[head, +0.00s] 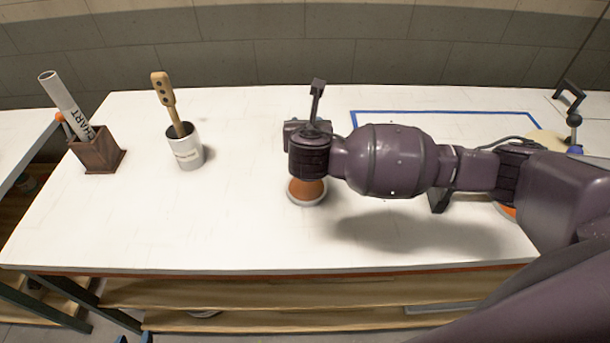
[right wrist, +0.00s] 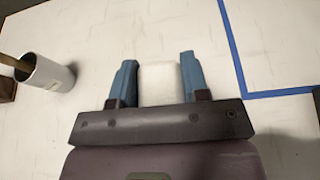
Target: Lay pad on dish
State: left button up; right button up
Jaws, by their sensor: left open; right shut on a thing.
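My right gripper shows in the right wrist view (right wrist: 158,82), its blue fingers shut on a white pad (right wrist: 159,83). In the head view its arm reaches in from the right, and the wrist hides the fingers and the pad. Just below that wrist is a round orange thing with a pale rim (head: 307,191), which looks like a dish. Its top is partly covered, and I cannot tell whether the pad touches it.
A white cup (head: 186,153) with a wooden-handled tool and a brown box (head: 97,152) with a rolled chart stand at the left. Blue tape (head: 430,111) marks an area at the back. A pale yellow disc (head: 546,142) and another orange thing (head: 507,210) are partly hidden at right. The front left table is clear.

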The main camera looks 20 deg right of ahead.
notch_tip(320, 180, down, 15)
jog(key=shift+f+b, duration=0.2)
jog(key=shift+b, duration=0.25)
jog(key=shift+f, duration=0.1)
jog(key=o, duration=0.9)
jog(key=v, duration=1.2)
jog(key=shift+p, duration=0.3)
jog(key=shift+s+a, duration=0.1)
